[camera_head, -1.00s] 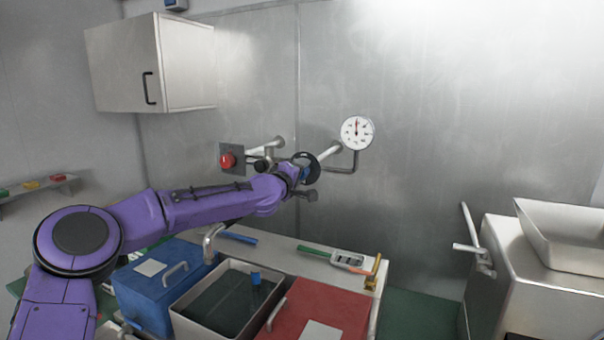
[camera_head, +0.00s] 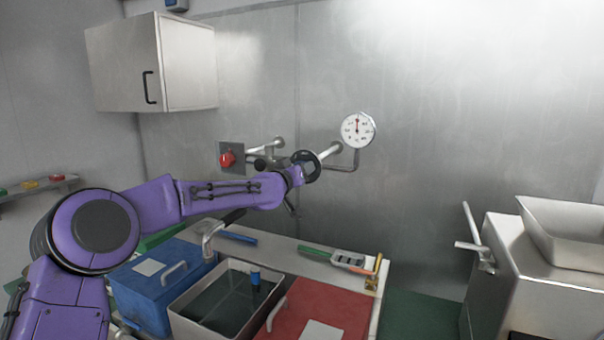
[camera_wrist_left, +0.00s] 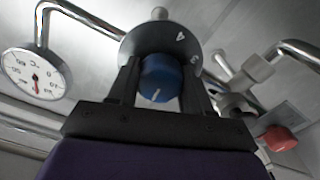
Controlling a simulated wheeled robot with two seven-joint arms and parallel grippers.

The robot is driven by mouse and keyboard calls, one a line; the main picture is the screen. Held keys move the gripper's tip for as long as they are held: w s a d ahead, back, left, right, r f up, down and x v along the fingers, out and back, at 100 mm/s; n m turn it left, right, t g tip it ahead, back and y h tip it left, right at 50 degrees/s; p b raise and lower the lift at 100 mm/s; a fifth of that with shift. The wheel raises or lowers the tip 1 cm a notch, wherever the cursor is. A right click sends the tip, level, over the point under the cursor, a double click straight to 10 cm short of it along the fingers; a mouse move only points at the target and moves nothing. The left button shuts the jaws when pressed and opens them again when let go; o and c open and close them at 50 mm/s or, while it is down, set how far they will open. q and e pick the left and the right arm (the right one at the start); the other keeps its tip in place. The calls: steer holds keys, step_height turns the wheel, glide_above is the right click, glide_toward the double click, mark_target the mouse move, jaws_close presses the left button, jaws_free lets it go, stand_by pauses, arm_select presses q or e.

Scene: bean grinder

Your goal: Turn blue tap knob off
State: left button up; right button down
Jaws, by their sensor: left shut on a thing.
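The blue tap knob (camera_wrist_left: 160,80) sits in front of a round grey dial plate (camera_wrist_left: 178,42) with number marks. A white line shows on the knob's face. My left gripper (camera_wrist_left: 160,88) is shut on the knob, with one dark finger on each side of it, in the left wrist view. In the head view my left gripper (camera_head: 298,172) is at the tap on the wall pipe (camera_head: 328,152), and the arm hides most of the knob. My right gripper is in neither view.
A pressure gauge (camera_head: 358,130) is right of the tap and a red knob (camera_head: 226,158) is left of it. Below are a sink (camera_head: 180,318), a blue box (camera_head: 150,290), a red lid (camera_head: 335,310) and a faucet (camera_head: 208,236). The wall at right is clear.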

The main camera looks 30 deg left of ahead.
arm_select(q)
steer(key=shift+r+m, duration=0.5)
steer(key=shift+m, duration=0.1)
steer(key=o, duration=1)
steer(key=shift+f, duration=0.1)
steer(key=shift+o, duration=0.2)
steer(key=shift+w+f, duration=0.1)
steer(key=shift+f, duration=0.1)
steer(key=shift+s+f+b, duration=0.15)
steer(key=shift+s+b, duration=0.1)
steer(key=shift+b, duration=0.15)
steer(key=s, duration=1)
steer(key=shift+d, duration=0.3)
